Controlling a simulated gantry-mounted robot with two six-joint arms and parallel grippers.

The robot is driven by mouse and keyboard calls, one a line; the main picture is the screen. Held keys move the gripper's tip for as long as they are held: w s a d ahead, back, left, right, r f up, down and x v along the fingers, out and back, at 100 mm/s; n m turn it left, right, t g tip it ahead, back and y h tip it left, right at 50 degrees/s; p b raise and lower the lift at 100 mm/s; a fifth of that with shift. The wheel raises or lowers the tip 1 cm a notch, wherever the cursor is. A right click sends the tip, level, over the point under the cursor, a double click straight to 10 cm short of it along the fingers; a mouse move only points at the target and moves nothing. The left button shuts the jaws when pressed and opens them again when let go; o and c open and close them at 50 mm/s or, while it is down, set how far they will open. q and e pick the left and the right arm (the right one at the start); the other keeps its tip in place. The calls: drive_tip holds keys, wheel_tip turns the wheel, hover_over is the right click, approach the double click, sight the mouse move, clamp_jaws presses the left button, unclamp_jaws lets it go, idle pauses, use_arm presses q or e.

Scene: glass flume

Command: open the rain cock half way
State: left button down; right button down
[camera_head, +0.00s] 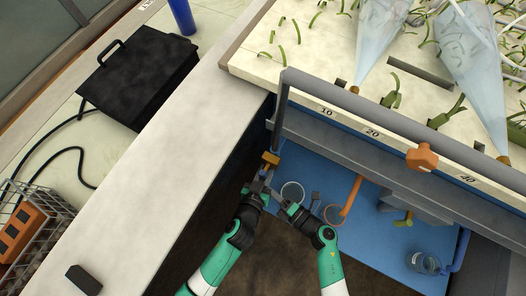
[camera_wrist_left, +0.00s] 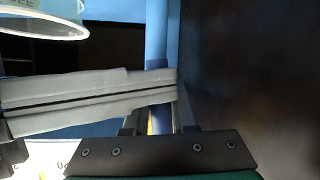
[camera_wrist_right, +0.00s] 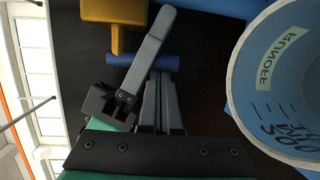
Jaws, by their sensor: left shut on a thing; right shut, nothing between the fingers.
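A yellow cock handle (camera_head: 270,158) sits at the left end of the blue panel, below the grey rail. My left gripper (camera_head: 263,182) is at it, and in the left wrist view a yellow strip (camera_wrist_left: 155,122) shows between its fingers. A blue pipe (camera_wrist_left: 157,35) runs beyond them. In the right wrist view the yellow part (camera_wrist_right: 115,35) and a short blue cylinder (camera_wrist_right: 165,63) are beside my left gripper's grey finger. My right gripper (camera_head: 285,205) is shut and empty, close beside the left one. The handle's exact angle is largely hidden.
A cup marked RUNOFF (camera_wrist_right: 255,75) stands close to my grippers; it also shows in the head view (camera_head: 292,193). The grey rail (camera_head: 350,112) passes above.

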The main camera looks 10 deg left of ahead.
use_arm(q)
drive_tip(key=c, duration=0.7)
unclamp_jaws()
drive_tip(key=shift+a, duration=0.1)
drive_tip(key=shift+c, duration=0.2)
drive_tip(key=shift+s, duration=0.15)
drive_tip(key=v, duration=1.2)
drive_tip(key=w+d+r+t, duration=0.3)
drive_tip(key=w+r+t, duration=0.1)
drive_tip(key=w+r, duration=1.1)
drive_tip(key=w+a+r+m+t+h, duration=0.1)
drive_tip(key=w+a+r+m+t, duration=0.1)
drive_tip(key=r, duration=1)
drive_tip(key=w+a+r+m+t+h, duration=0.1)
drive_tip(key=w+a+r+t, duration=0.15)
drive_tip(key=r, duration=0.95)
drive_tip(key=s+a+r+n+t+y, duration=0.1)
drive_tip(key=s+a+r+t, duration=0.1)
drive_tip(key=s+a+r, duration=0.2)
drive_tip(key=s+a+r+n+t+y, duration=0.1)
drive_tip(key=s+a+r, duration=0.3)
drive_tip(key=r, duration=0.7)
drive_tip(key=s+a+r+n+t+y, duration=0.1)
drive_tip(key=s+a+r+t, duration=0.2)
drive_tip(key=r, duration=0.5)
drive_tip(key=shift+s+a+r+n, duration=0.2)
drive_tip(key=shift+s+a+n, duration=0.1)
drive_tip(key=shift+s+a, duration=0.35)
